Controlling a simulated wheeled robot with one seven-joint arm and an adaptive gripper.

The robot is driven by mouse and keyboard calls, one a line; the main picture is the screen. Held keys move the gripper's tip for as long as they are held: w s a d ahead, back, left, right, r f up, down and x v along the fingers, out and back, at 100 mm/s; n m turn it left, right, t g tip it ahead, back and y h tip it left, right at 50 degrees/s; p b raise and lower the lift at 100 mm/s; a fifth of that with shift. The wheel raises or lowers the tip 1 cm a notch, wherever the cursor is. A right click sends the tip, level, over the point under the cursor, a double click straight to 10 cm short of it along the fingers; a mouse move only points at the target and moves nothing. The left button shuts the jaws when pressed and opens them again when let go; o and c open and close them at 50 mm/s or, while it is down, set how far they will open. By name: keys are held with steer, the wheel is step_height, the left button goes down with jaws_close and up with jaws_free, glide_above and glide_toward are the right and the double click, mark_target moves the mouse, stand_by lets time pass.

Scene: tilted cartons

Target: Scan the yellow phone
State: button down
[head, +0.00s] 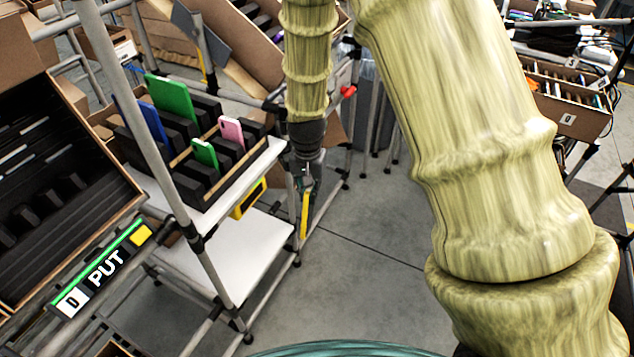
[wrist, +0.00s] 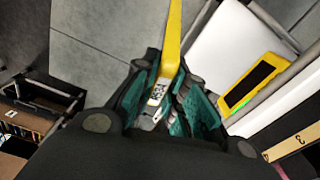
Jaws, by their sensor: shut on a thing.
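The yellow phone (head: 305,214) is upright and seen edge-on, hanging below my gripper (head: 306,180) beside the cart's front post. In the wrist view my gripper (wrist: 170,92) is shut on the yellow phone (wrist: 172,40). A white label with dark print shows on the phone between the fingers. A yellow device with a dark screen, which looks like the scanner (head: 248,198), is under the upper shelf's edge, left of my gripper. In the wrist view this scanner (wrist: 252,86) is right of the phone, apart from it, with a green glow at its near end.
A black slotted rack (head: 187,190) with green, blue and pink phones stands on the upper shelf. The white lower shelf (head: 222,252) is bare. A PUT sign (head: 106,269) hangs by a tilted carton on the left. Cart posts stand close to my gripper.

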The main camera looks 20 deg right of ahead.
steer(key=shift+w+a+f+m+g+y+b, duration=0.15)
steer(key=shift+w+f+m+b, duration=0.3)
steer(key=shift+w+b, duration=0.4)
steer(key=shift+w+f+m+g+y+b, duration=0.1)
steer(key=shift+w+f+m+b, duration=0.35)
steer(key=shift+b, duration=0.65)
steer(key=shift+w+a+f+m+g+y+b, duration=0.15)
steer(key=shift+w+f+m+b, duration=0.25)
steer(key=shift+w+b, duration=0.5)
